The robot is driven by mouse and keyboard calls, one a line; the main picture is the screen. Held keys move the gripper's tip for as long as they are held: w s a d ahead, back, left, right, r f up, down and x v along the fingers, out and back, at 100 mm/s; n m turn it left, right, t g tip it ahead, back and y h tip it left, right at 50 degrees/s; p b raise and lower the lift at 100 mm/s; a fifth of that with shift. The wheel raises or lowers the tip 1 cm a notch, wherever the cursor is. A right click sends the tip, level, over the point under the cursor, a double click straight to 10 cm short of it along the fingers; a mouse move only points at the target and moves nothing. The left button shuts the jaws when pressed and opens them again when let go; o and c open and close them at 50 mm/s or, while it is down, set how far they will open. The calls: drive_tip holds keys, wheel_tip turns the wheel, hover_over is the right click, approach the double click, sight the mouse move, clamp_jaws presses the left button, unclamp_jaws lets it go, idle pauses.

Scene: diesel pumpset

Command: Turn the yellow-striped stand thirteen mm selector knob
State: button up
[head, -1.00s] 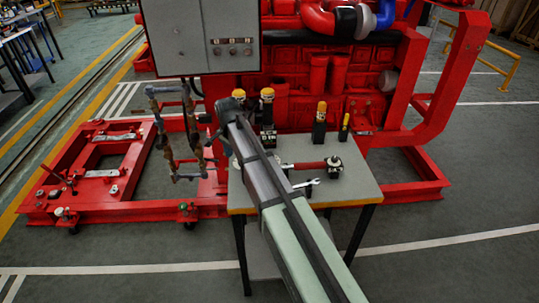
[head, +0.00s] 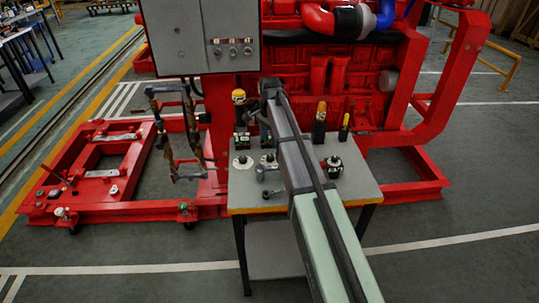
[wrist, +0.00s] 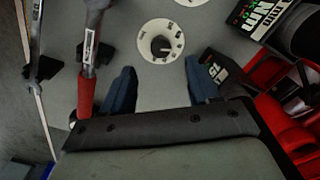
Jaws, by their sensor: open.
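The grey stand (head: 256,202) with a yellow front edge stands before the red pumpset. White round dials with dark knobs sit on its top: one at the left (head: 242,162) and another beside it (head: 268,160). In the wrist view a black selector knob (wrist: 161,46) stands on a white marked dial; its markings are too small to read. My gripper (wrist: 160,85) is open and empty, its two blue fingers short of the knob and one to either side. In the head view my arm hides its fingertips and part of the stand top.
A red-handled tool (wrist: 87,75) lies left of my fingers. Yellow-topped upright tools (head: 320,122) line the stand's back edge. A dark fixture (head: 333,167) is right of my arm. The red pumpset (head: 345,100) rises behind.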

sight(270, 157)
wheel_tip(270, 157, down, 8)
drive_tip(key=shift+f, duration=0.1)
idle(0.4)
drive_tip(key=c, duration=1)
